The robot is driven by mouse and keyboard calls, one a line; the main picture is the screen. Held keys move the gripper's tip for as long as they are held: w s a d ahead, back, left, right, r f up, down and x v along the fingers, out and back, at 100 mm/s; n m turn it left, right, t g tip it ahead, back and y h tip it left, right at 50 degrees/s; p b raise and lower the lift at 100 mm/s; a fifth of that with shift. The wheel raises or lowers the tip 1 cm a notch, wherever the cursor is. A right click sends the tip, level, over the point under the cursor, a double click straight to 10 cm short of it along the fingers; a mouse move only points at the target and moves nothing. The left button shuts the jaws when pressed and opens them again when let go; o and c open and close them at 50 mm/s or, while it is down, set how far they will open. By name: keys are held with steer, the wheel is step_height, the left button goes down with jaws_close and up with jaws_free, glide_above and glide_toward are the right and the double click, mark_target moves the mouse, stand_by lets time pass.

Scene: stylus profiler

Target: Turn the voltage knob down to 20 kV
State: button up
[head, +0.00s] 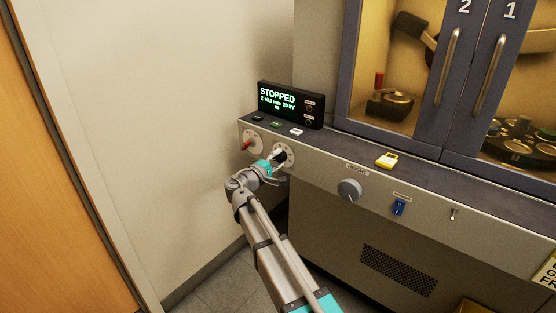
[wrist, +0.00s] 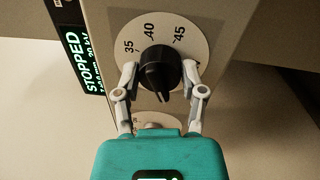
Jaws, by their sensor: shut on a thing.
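The voltage knob is a black knob (wrist: 159,68) with a ridged grip on a round pale dial (wrist: 150,22), where the numbers 35, 40 and 45 show. The knob's ridge points down in the wrist view, away from these numbers; the lower dial is hidden. My gripper (wrist: 160,72) is shut on the knob, one finger on each side. In the head view my gripper (head: 274,161) reaches the knob on the machine's front panel and partly covers it. The display (head: 290,103) reads STOPPED, with smaller text that looks like 20 kV.
A dial with a red handle (head: 246,145) is left of the voltage knob. A bare wall (head: 170,130) stands on the left.

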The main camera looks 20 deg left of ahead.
steer(key=o, duration=1.2)
steer(key=shift+c, duration=0.2)
steer(key=shift+m, duration=0.4)
